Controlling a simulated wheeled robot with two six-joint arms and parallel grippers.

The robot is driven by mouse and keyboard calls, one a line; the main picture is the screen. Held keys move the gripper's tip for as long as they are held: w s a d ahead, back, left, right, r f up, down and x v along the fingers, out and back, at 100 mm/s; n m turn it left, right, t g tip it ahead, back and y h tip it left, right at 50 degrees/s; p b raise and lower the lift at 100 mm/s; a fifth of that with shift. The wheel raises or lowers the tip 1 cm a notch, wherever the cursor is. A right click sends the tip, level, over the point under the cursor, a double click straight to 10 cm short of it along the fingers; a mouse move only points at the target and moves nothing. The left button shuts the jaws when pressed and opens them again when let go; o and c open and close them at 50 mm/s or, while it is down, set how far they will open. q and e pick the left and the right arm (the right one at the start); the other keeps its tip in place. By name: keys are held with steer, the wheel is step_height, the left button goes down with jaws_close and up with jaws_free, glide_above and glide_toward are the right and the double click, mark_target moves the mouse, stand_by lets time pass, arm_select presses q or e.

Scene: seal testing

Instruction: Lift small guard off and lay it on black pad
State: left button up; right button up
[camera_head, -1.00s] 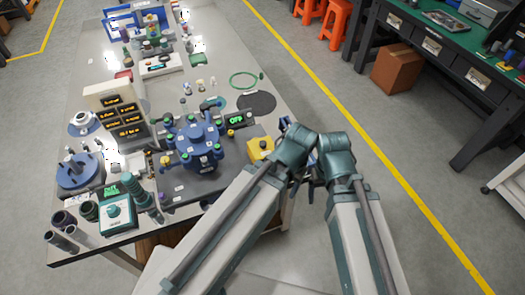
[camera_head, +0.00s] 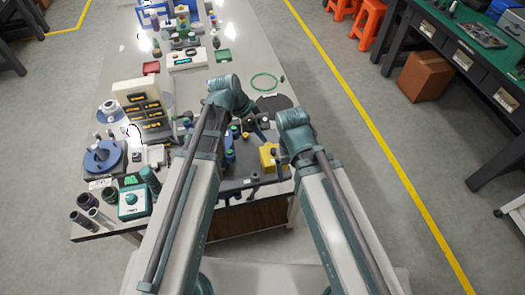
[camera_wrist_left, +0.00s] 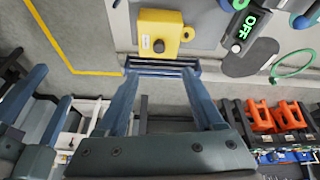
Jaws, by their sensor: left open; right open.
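The black pad (camera_head: 274,102) is a flat dark disc on the bench's right side. It also shows in the left wrist view (camera_wrist_left: 262,50). My left gripper (camera_wrist_left: 160,72) is open, fingers spread. In the head view my left arm hides much of the blue fixture (camera_head: 228,155), and I cannot make out the small guard. A dark blue slatted bar (camera_wrist_left: 160,63) shows at my left fingertips in the wrist view; I cannot tell what it is or whether they touch it. My right gripper (camera_wrist_left: 55,84) shows open at the left of that view; nothing is visible in it.
A yellow box with a button (camera_head: 268,157) stands near the bench's right edge. A green ring (camera_head: 265,82) lies beyond the pad. Display boxes (camera_head: 142,105) and several cylinders (camera_head: 88,208) crowd the left side.

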arm_select(q)
steer(key=shift+f+b, duration=0.7)
steer(key=shift+b, duration=0.05)
steer(key=b, duration=0.6)
glide_toward(273, 151)
steer(key=x, duration=0.2)
steer(key=shift+w+f, duration=0.25)
steer(key=shift+f, duration=0.1)
steer(key=shift+w+d+f+b, duration=0.1)
steer(key=shift+d+f+b, duration=0.15)
steer(key=shift+f+b, duration=0.15)
steer(key=b+x, duration=0.4)
steer(key=x, duration=0.1)
steer(key=shift+f+b, duration=0.15)
steer(key=shift+b, duration=0.25)
jaws_close()
